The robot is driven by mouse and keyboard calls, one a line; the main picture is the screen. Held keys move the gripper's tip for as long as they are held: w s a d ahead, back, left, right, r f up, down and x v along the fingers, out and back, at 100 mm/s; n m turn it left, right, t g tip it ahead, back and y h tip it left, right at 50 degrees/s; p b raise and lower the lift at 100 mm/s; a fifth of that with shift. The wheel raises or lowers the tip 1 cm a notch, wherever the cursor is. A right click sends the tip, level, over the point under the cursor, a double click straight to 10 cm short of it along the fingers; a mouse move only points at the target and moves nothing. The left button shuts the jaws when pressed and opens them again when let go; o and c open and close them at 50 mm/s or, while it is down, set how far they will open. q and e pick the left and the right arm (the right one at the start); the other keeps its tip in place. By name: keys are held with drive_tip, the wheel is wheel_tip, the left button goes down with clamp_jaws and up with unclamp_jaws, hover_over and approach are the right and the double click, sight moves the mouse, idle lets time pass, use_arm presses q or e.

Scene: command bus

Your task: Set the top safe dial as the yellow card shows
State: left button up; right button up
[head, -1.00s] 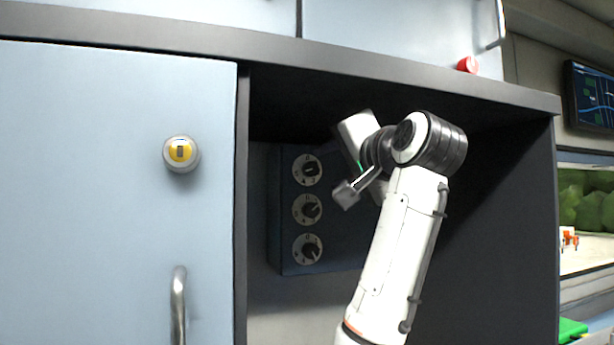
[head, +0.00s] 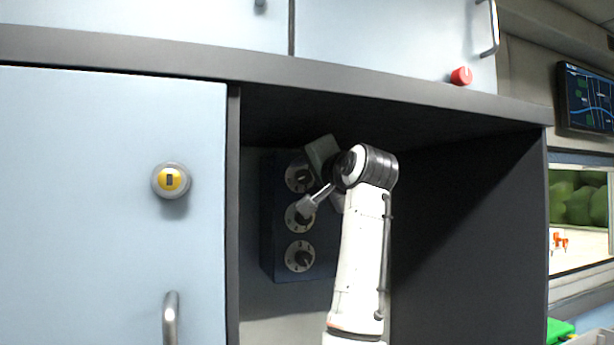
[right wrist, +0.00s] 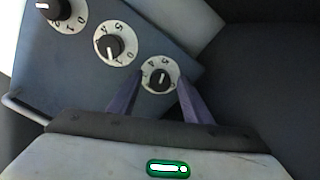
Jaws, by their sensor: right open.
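The safe (head: 268,235) is a dark blue box inside the open cabinet bay. It has three white-ringed dials in a column on its face. The top dial (head: 297,178) is partly covered by my right gripper (head: 313,180) in the head view. In the right wrist view the top dial (right wrist: 160,76) lies between the open purple fingertips of my right gripper (right wrist: 158,82). The fingers look apart from its black knob, though contact is hard to judge. Its pointer setting is too small to read surely. No yellow card is visible. My left gripper is not in view.
The middle dial (head: 297,218) and bottom dial (head: 299,256) sit below the top one. A pale blue door (head: 90,200) with a yellow-centred round lock (head: 171,180) stands left. A red knob (head: 461,76) is above the shelf edge. The bay's right side is free.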

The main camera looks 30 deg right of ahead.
drive_tip(key=c, duration=1.1)
drive_tip(key=shift+o, duration=0.2)
